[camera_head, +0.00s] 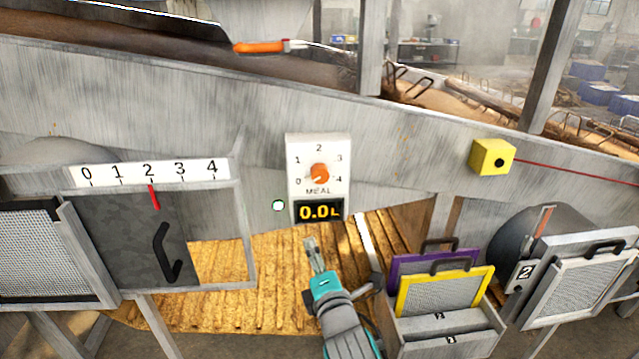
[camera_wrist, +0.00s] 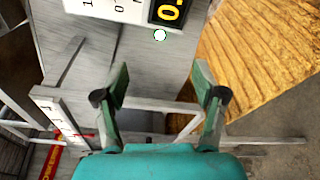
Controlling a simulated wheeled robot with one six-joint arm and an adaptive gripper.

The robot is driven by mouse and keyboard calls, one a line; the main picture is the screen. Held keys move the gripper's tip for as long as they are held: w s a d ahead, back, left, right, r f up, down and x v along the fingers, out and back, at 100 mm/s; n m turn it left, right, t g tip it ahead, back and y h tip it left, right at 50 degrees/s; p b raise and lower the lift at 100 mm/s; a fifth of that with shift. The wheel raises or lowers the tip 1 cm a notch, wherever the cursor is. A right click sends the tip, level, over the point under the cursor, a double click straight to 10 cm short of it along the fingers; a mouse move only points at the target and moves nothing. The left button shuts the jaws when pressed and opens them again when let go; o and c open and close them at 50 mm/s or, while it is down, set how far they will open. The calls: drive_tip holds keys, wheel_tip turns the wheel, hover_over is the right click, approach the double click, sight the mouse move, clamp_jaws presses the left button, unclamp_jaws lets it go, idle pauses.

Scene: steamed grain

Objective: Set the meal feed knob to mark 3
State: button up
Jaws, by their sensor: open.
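The meal feed knob (camera_head: 319,174) is a round orange dial on a white panel (camera_head: 297,151) marked 0 to 4 and labelled MEAL. Its pointer looks turned toward 0 at the lower left. The display (camera_head: 319,211) below it reads 0.0 L. In the wrist view, part of the panel (camera_wrist: 108,8) and the display (camera_wrist: 170,10) show at the top edge; the knob is out of that view. My gripper (camera_head: 310,241) is below the panel in the head view, apart from it. In the wrist view my gripper (camera_wrist: 160,85) is open, with nothing between its fingers.
A slide gate with a black handle (camera_head: 161,252) stands left, its red pointer at 2 on a scale (camera_head: 150,172). A yellow box (camera_head: 492,157) with a red cord is at right. A rack holds purple and yellow framed screens (camera_head: 445,292). An orange-handled tool (camera_head: 262,47) lies above.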

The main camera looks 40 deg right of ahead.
sight(320, 177)
drive_tip(key=w+d+r+n+h, duration=0.1)
drive_tip(key=w+d+r, duration=0.15)
drive_tip(key=r, duration=0.25)
drive_tip(key=w+d+r+n+h, duration=0.1)
drive_tip(key=d+r+h, duration=0.15)
drive_tip(key=r, duration=0.25)
drive_tip(key=shift+g+y, duration=0.4)
drive_tip(key=shift+y, duration=0.05)
drive_tip(key=x, duration=1.1)
drive_tip(key=shift+d+r, duration=0.1)
drive_tip(key=shift+d, duration=0.25)
drive_tip(key=shift+s, duration=0.1)
drive_tip(key=shift+c, duration=0.3)
drive_tip(key=c, duration=1.1)
